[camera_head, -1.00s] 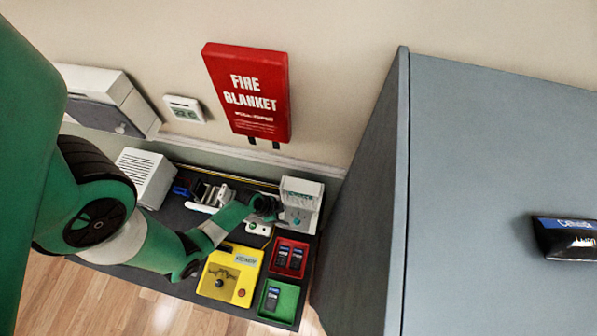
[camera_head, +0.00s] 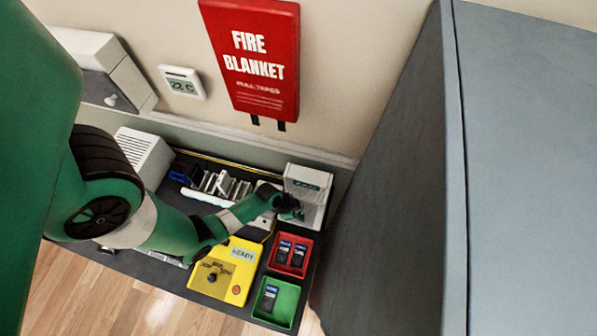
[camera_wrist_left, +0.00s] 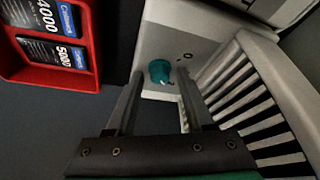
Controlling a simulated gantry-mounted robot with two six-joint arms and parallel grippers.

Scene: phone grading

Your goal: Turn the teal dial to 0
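The teal dial (camera_wrist_left: 159,71) sits on the pale face of a white box (camera_head: 309,190) with a fan label, at the back right of the bench. My left gripper (camera_wrist_left: 159,76) is open, with one finger on each side of the dial in the left wrist view. A gap shows between the dial and each finger, and I cannot tell whether the fingertips reach its depth. In the head view my left gripper (camera_head: 289,208) is at the front of the box and mostly hides the dial. The dial's setting is not readable. My right gripper is not in view.
A red tray (camera_head: 273,263) with two phones and a green tray (camera_head: 262,309) with one phone lie in front of the box. A yellow device (camera_head: 245,270) is left of them. A slotted pale grille (camera_wrist_left: 262,105) is close to my right finger in the wrist view.

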